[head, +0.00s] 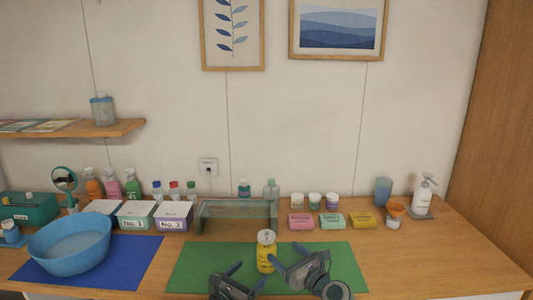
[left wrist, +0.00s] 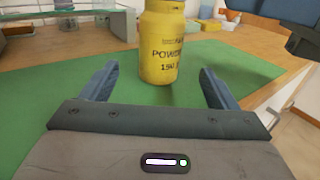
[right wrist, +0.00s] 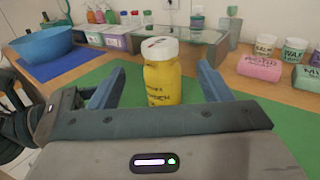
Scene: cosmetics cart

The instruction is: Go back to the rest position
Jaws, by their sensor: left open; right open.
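My left gripper (head: 248,274) is open and empty at the front of the green mat (head: 197,267). My right gripper (head: 264,251) is open, close to a yellow powder bottle (head: 267,260) with a white cap. The bottle stands upright on the green mat. In the left wrist view the bottle (left wrist: 162,45) stands beyond the open fingers (left wrist: 158,82). In the right wrist view the bottle (right wrist: 162,82) shows between the open fingers (right wrist: 155,85); I cannot tell whether they touch it.
A blue basin (head: 70,250) sits on a blue mat (head: 125,272) at left. A glass stand (head: 236,209) is behind the bottle. Labelled boxes (head: 135,214), jars (head: 315,201) and coloured bars (head: 332,222) line the back. The table's right front (head: 430,262) is clear.

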